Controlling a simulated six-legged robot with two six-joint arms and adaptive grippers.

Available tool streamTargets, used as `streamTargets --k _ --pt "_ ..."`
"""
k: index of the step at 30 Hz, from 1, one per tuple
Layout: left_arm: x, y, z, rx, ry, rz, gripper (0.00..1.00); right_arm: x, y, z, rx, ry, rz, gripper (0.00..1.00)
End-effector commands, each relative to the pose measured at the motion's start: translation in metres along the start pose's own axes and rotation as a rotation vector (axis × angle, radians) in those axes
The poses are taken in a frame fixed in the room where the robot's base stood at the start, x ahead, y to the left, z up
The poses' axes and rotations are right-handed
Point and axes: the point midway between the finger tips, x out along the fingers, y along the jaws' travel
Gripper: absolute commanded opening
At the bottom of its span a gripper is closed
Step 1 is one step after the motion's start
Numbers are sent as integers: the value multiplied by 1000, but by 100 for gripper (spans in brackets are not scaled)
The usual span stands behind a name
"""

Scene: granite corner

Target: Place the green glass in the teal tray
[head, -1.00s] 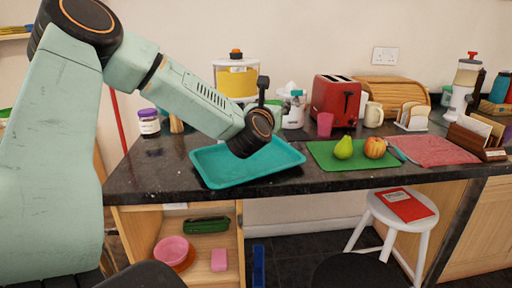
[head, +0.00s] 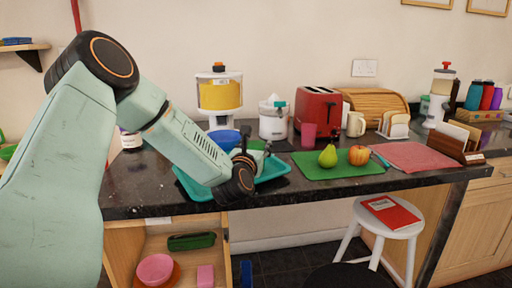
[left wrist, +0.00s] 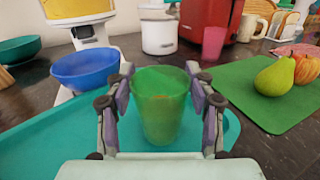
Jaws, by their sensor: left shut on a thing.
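The green glass (left wrist: 161,112) stands upright between the fingers of my left gripper (left wrist: 160,100) in the left wrist view, and the gripper is shut on it. The teal tray (left wrist: 48,138) lies under and around the glass in that view. I cannot tell whether the glass base touches the tray. In the head view the teal tray (head: 272,172) lies on the dark counter, partly hidden by my left arm. My left gripper (head: 250,143) is over the tray there, and the glass is mostly hidden. My right gripper is not in view.
A blue bowl (left wrist: 85,68) stands just behind the tray. A green board (head: 340,170) with a pear (head: 328,156) and an apple (head: 358,155) lies to the right.

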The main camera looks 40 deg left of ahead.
Motion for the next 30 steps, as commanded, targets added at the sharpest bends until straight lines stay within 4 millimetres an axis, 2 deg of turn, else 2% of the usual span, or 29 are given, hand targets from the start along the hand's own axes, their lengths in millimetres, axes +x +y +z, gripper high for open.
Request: streamTargets --k 4,5,12,22,26,30 --pt "0 0 -4 -1 0 1 19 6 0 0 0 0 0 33" --pt "0 0 -4 -1 1 1 56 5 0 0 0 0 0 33" --pt "0 0 -3 -1 1 1 76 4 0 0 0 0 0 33" --pt "0 0 -2 -1 1 1 77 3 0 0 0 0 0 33" --pt "0 0 3 0 1 1 77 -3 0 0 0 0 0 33" --pt "-24 1 1 -7 4 1 77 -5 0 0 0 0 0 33"
